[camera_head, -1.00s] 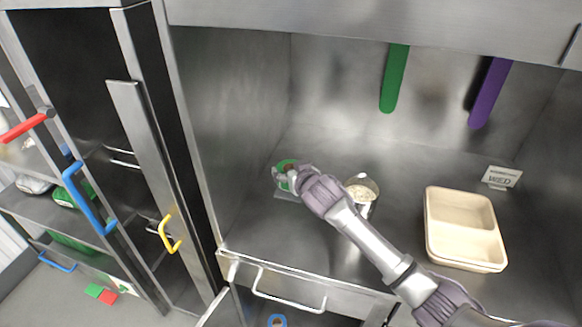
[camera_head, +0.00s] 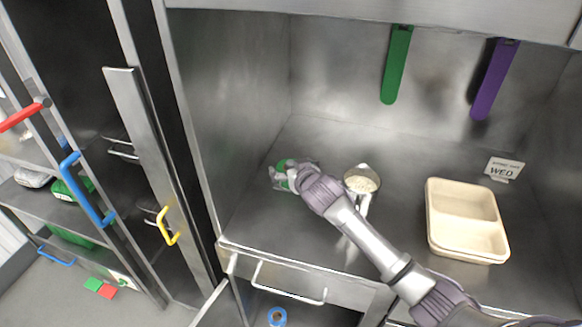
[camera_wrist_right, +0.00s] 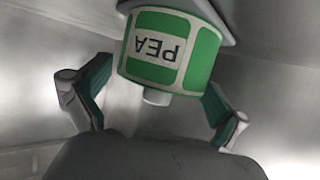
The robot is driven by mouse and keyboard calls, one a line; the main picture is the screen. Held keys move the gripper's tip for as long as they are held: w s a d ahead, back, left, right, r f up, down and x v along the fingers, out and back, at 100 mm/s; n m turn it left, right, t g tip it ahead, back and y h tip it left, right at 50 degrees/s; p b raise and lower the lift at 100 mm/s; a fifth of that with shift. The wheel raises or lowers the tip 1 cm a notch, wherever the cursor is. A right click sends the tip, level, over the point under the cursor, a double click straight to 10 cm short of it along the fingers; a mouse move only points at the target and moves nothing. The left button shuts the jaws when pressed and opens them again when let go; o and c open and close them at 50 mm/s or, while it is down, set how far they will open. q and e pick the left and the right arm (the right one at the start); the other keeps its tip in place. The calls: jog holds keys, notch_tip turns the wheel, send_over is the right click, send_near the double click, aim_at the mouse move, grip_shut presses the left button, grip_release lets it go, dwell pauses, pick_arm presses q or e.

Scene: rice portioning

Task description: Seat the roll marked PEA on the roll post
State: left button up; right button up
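The green and white roll marked PEA (camera_wrist_right: 163,50) fills the upper middle of the right wrist view, its lettering upside down. A pale post end (camera_wrist_right: 157,97) sticks out of the roll's near face, so the roll sits around the post. A grey plate (camera_wrist_right: 222,10) shows behind the roll. My right gripper (camera_wrist_right: 158,88) is open, its two teal-padded fingers spread on either side of the roll's near end. In the head view the right gripper (camera_head: 296,174) partly hides the green roll (camera_head: 281,165) at the counter's left. My left gripper is out of view.
A metal scoop of rice (camera_head: 361,180) is just right of the gripper. A beige two-compartment tray (camera_head: 466,220) and a WED sign (camera_head: 503,170) are farther right. Green (camera_head: 396,65) and purple (camera_head: 494,80) strips hang at the back. The counter's middle back is clear.

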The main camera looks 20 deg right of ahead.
jog(key=v, duration=1.2)
dwell(0.6)
